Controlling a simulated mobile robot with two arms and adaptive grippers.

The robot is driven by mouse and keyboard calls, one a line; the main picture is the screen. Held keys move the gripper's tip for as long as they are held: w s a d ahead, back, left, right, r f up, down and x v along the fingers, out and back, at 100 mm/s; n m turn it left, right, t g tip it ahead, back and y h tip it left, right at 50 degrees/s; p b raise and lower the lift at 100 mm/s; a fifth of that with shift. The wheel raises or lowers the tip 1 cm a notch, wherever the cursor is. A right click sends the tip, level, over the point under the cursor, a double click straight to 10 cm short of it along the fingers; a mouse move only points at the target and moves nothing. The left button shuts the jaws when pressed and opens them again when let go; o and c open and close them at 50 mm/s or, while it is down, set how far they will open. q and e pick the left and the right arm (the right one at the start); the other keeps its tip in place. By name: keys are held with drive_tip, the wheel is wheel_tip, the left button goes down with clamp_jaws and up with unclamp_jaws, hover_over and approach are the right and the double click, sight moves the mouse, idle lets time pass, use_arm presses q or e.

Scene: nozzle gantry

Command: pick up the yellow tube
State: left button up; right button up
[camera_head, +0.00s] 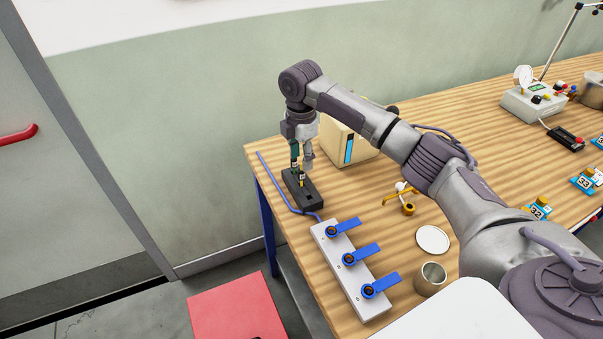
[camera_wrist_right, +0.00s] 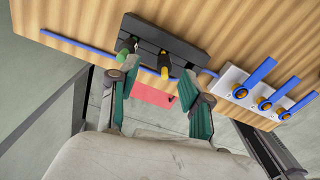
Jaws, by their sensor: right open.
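The yellow tube (camera_wrist_right: 164,66) stands in a black rack (camera_wrist_right: 170,37) on the wooden bench, with a green-topped tube (camera_wrist_right: 127,44) beside it in the wrist view. In the head view the yellow tube (camera_head: 302,181) shows just below my right gripper, at the rack (camera_head: 312,198). My right gripper (camera_head: 302,164) points down over the rack. It is open, and in the wrist view its two fingers (camera_wrist_right: 160,76) appear on either side of the yellow tube. I cannot tell whether they touch it. My left gripper is not in view.
A white panel with several blue levers (camera_head: 350,276) lies near the rack. A blue cable (camera_head: 274,182) runs along the bench's left edge. A cream box (camera_head: 345,140) stands behind, and a metal cup (camera_head: 430,278) and white disc (camera_head: 432,239) stand to the right.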

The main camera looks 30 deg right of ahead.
sight(302, 172)
drive_tip(key=shift+f, duration=0.3)
drive_tip(key=f+p, duration=0.1)
drive_tip(key=f, duration=0.3)
drive_tip(key=shift+s+a+f+p, duration=0.1)
drive_tip(key=shift+s+p, duration=0.3)
drive_tip(key=shift+f, duration=0.4)
drive_tip(key=shift+c, duration=0.4)
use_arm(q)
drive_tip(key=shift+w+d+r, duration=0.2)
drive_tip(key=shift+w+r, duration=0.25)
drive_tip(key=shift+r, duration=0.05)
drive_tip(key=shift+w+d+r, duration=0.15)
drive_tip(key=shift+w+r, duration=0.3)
use_arm(e)
drive_tip(key=c, duration=0.8)
